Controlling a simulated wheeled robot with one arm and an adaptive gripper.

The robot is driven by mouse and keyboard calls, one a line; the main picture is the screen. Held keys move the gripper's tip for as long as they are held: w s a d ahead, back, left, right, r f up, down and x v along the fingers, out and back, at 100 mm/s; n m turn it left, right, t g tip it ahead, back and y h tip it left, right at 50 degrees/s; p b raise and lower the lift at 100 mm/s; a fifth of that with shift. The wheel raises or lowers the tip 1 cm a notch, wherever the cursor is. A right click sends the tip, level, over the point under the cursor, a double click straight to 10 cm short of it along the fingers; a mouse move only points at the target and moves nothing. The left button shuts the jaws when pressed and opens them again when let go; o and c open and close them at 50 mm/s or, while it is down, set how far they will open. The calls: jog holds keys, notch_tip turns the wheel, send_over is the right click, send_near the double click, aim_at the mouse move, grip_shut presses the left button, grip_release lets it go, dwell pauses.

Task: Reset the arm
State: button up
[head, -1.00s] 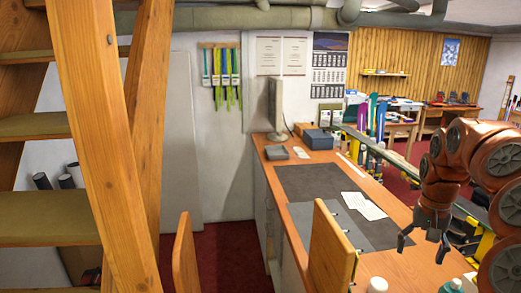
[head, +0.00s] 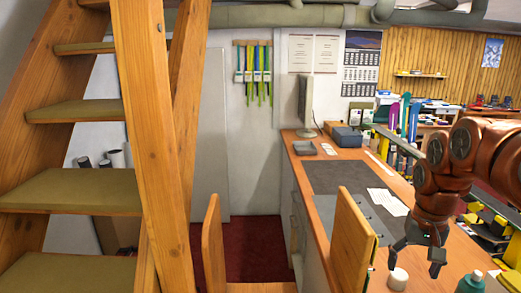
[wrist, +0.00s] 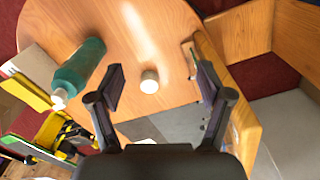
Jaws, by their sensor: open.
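My gripper (head: 416,264) hangs open at the end of my orange arm, at the lower right of the head view, above the near part of the desk. Its two dark fingers also show spread in the wrist view (wrist: 161,84), with nothing held between them. A small white-topped container (head: 398,279) stands on the desk below my gripper. In the wrist view this container (wrist: 149,82) appears between and beyond the fingers, apart from them.
Wooden stairs (head: 70,192) fill the left. Red floor (head: 245,240) is clear between.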

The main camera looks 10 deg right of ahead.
jog(key=s+a+f+n+b, duration=0.2)
jog(key=s+a+f, duration=0.15)
jog(key=a, duration=0.25)
jog(key=s+a+f+n+g+b, duration=0.1)
jog(key=s+a+f, duration=0.25)
jog(key=a, duration=0.25)
jog(key=s+a+f+n+b, duration=0.2)
jog(key=s+a, duration=0.2)
jog(key=a, duration=0.2)
jog(key=s+a+f+b, duration=0.2)
jog(key=s+a+f, duration=0.1)
jog(key=s+f, duration=0.4)
jog(key=shift+s+g, duration=0.4)
jog(key=shift+s, duration=0.65)
